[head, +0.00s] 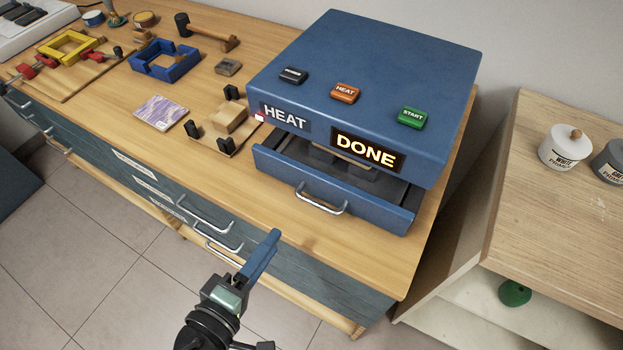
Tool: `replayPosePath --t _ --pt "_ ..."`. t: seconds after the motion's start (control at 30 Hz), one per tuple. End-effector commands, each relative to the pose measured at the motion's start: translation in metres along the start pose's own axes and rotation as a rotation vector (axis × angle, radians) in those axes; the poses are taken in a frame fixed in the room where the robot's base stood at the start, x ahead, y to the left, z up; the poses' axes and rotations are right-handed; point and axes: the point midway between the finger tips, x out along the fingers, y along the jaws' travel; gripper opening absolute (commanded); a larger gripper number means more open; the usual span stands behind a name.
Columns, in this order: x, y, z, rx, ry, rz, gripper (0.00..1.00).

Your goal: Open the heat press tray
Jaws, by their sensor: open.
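The heat press (365,75) is a blue box on the wooden workbench, with a lit DONE display (367,150) and a HEAT label on its front. Its tray (385,208) is a blue drawer standing partly out from under the body. Part of its dark inside shows, with a light wooden-looking item in it; the back of the tray is hidden under the press. The tray's silver bar handle (321,200) is on its front. My gripper (262,257) is open, in front of the bench and below left of the handle, apart from it. Its fingers overlap in this view.
On the press top are black, orange HEAT and green START buttons. A wooden fixture with black clamps (222,128) and a purple patterned tile (161,112) lie left of the press. Bench drawers with handles (205,215) face the floor. A shelf unit with paint pots (566,147) stands right.

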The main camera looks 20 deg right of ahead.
Motion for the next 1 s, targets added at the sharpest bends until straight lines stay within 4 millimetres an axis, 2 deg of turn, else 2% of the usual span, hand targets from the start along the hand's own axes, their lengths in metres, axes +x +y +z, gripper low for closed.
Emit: replayPosePath --t 0.03,0.17,0.33,0.47,0.8,1.0 --pt "-0.009 0.008 0.007 -0.046 -0.016 0.013 0.42" --pt "-0.016 0.007 0.018 -0.105 -0.041 0.041 0.42" --pt "-0.007 0.006 0.021 -0.116 -0.048 0.049 0.42" --pt "0.015 0.008 0.022 -0.114 -0.05 0.049 0.42" --pt "0.084 0.011 0.025 -0.112 -0.048 0.047 0.42" --pt "0.107 0.012 0.025 -0.112 -0.046 0.047 0.42"
